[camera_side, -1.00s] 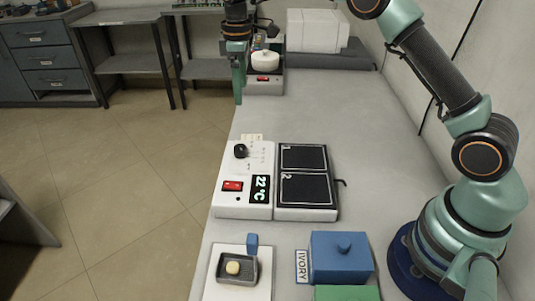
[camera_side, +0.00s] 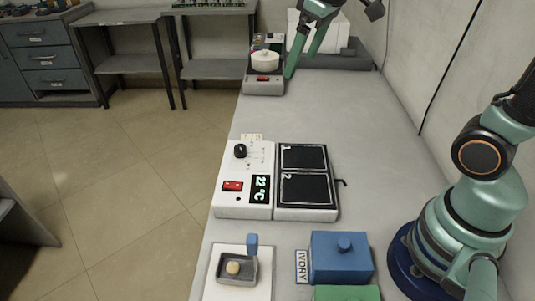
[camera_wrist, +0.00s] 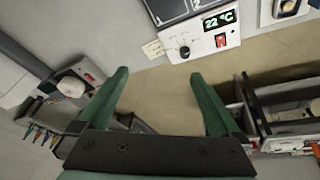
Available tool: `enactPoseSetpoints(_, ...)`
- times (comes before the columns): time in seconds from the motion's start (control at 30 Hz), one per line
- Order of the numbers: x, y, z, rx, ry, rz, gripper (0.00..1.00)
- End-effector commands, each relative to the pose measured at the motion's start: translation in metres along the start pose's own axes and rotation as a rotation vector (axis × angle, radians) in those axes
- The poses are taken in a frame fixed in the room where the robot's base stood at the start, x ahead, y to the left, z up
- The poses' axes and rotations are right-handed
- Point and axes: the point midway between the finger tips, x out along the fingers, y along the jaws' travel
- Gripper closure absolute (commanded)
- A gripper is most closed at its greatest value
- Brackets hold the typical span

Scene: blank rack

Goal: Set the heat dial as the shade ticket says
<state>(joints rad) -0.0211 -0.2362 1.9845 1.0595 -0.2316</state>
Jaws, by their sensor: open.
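The heat dial is a black knob (camera_side: 240,151) on the white control panel (camera_side: 230,200) of a two-pad hotplate. It also shows in the wrist view (camera_wrist: 184,52); its setting is too small to read. The panel has a red switch (camera_side: 232,185) and a display (camera_side: 260,189) reading 22 °C. A small cream card (camera_side: 252,137) sits at the panel's far edge, its print unreadable. A label reading IVORY (camera_side: 302,266) stands beside a blue lidded box (camera_side: 341,258). My gripper (camera_side: 304,62) is open and empty, high beyond the hotplate and apart from the dial.
A white device with a round top (camera_side: 265,62) stands at the far bench end, near my gripper in the picture. A grey tray (camera_side: 237,267) with a cream piece is at the near left. The bench between the hotplate and far device is clear.

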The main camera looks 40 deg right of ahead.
Motion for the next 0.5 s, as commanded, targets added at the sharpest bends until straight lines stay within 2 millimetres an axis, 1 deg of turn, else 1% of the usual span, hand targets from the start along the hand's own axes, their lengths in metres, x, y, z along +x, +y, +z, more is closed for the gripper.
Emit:
enactPoseSetpoints(0.03, -0.004, -0.002, 0.014, 0.031, 0.023, 0.006, 0.00)
enactPoseSetpoints(0.2, -0.005, -0.009, 0.054, 0.136, 0.089, 0.020, 0.00)
enactPoseSetpoints(0.3, -0.002, -0.012, 0.073, 0.186, 0.119, 0.024, 0.00)
enactPoseSetpoints(0.4, 0.002, -0.015, 0.086, 0.223, 0.141, 0.026, 0.00)
enactPoseSetpoints(0.47, 0.004, -0.015, 0.091, 0.237, 0.150, 0.027, 0.00)
enactPoseSetpoints(0.5, 0.005, -0.016, 0.094, 0.244, 0.154, 0.027, 0.11)
